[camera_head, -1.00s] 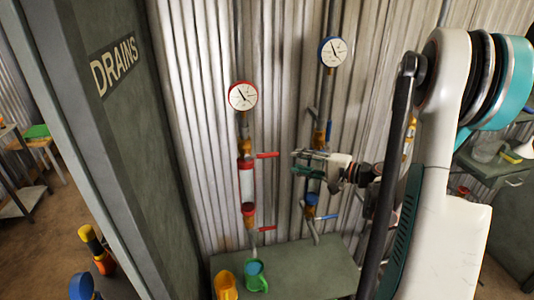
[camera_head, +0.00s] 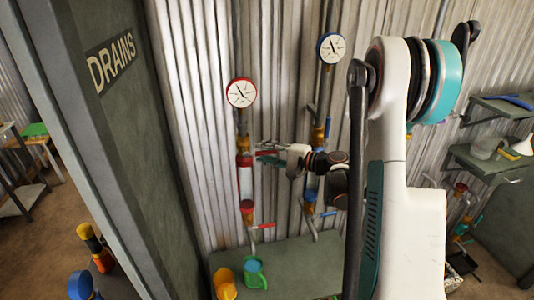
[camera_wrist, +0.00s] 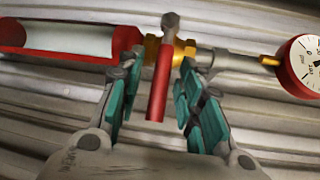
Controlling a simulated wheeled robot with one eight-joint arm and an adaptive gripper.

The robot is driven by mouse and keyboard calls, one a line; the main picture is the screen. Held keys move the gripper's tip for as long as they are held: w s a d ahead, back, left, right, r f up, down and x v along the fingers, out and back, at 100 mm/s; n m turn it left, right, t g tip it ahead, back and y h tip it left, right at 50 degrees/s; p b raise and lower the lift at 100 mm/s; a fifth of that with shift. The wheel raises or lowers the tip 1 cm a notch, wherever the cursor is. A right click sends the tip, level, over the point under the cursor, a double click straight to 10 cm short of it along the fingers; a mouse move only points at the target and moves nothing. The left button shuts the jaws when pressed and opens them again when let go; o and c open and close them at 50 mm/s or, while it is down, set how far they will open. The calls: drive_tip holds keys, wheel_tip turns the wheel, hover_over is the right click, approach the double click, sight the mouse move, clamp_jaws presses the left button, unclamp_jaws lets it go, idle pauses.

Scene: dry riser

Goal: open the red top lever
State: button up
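The red top lever (camera_wrist: 158,88) sticks out from a brass valve (camera_wrist: 183,48) on the red riser, above the sight glass (camera_wrist: 70,42). In the wrist view my gripper (camera_wrist: 157,82) is open, with one teal finger on each side of the lever and a gap to both. In the head view my gripper (camera_head: 268,154) is at the upper valve of the red riser, and its fingers hide most of the lever there. The sight glass (camera_head: 245,180) shows below it with red ends.
A red gauge (camera_head: 241,93) tops this riser. A blue-gauge riser (camera_head: 331,48) stands close on the right, partly behind my arm. A DRAINS cabinet (camera_head: 120,130) stands left.

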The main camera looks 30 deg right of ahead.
clamp_jaws()
drive_tip(key=shift+r, duration=0.15)
drive_tip(key=shift+a+r+n+g+h+p, duration=0.25)
drive_tip(key=shift+r+n+g+h+p, duration=0.65)
drive_tip(key=shift+r+n+h+p, duration=0.3)
drive_tip(key=shift+w+a+r+n+g+h+p, duration=0.15)
drive_tip(key=shift+a+r+n+g+h+p, duration=0.4)
drive_tip(key=shift+r+n+g+h+p, duration=0.3)
drive_tip(key=a+r+n+h, duration=0.1)
drive_tip(key=h, duration=0.1)
drive_tip(key=a+n+g+h+p, duration=0.1)
drive_tip(key=shift+w+r+h, duration=0.3)
drive_tip(key=shift+r+h, duration=0.05)
drive_tip(key=shift+r, duration=0.05)
drive_tip(key=shift+w+a+r+n+g+h, duration=0.25)
drive_tip(key=shift+a+n+g+h, duration=0.2)
drive_tip(key=shift+a+h, duration=0.4)
drive_tip(key=shift+w+a+r+n+g+h, duration=0.1)
drive_tip(key=shift+w+a+n+g+h, duration=0.15)
drive_tip(key=shift+a+n+h, duration=0.6)
drive_tip(key=shift+s+d+m+h, duration=0.1)
drive_tip(key=shift+d+m+h, duration=0.15)
drive_tip(key=shift+h, duration=0.15)
